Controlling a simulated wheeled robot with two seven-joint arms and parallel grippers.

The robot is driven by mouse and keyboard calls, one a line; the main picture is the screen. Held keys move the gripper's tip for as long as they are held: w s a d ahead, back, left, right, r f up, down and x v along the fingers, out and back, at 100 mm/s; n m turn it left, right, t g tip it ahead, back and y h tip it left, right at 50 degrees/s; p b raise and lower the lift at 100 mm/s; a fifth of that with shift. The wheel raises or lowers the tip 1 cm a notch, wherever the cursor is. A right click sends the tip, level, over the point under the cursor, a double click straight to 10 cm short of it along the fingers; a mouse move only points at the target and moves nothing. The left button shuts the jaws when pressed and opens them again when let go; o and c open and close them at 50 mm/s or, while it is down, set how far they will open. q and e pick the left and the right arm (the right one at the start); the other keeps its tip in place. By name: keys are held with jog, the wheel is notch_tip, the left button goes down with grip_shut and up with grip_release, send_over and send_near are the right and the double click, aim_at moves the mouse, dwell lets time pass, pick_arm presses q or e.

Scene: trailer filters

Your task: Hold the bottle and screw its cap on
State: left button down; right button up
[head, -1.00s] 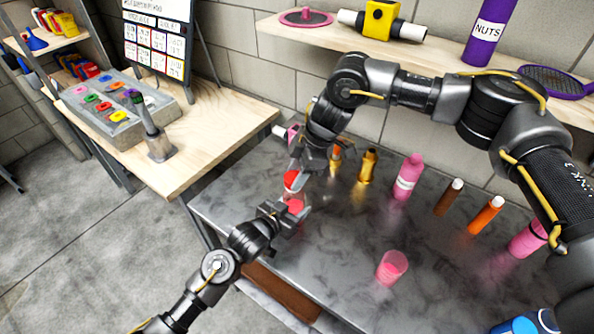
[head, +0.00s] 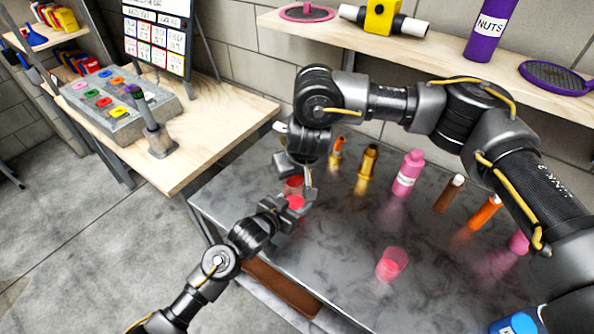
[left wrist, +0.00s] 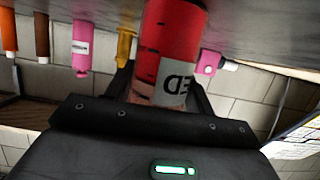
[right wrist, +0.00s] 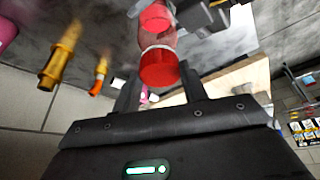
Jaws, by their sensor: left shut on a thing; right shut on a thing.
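The red bottle (head: 296,203) is held over the near left part of the grey table by my left gripper (head: 285,212), which is shut on it. In the left wrist view the bottle (left wrist: 168,45) shows a pale label reading "ED" between the fingers. The red cap (right wrist: 160,70) is at the bottle's neck end in the right wrist view, with a pale ring between cap and bottle. My right gripper (head: 296,178) is shut on the cap, above my left gripper. The fingers partly hide the cap in the head view; I cannot tell how tightly it sits.
A translucent pink cup (head: 391,264) stands on the table (head: 335,245). A gold bottle (head: 367,170), pink bottle (head: 408,172), brown bottle (head: 449,194) and orange bottle (head: 484,213) stand towards the back. A wooden shelf (head: 400,42) runs above. The table's middle is mostly clear.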

jog(key=shift+m, duration=0.6)
jog(key=o, duration=1)
jog(key=shift+c, duration=0.2)
jog(key=shift+r, duration=2.3)
jog(key=shift+c, duration=0.5)
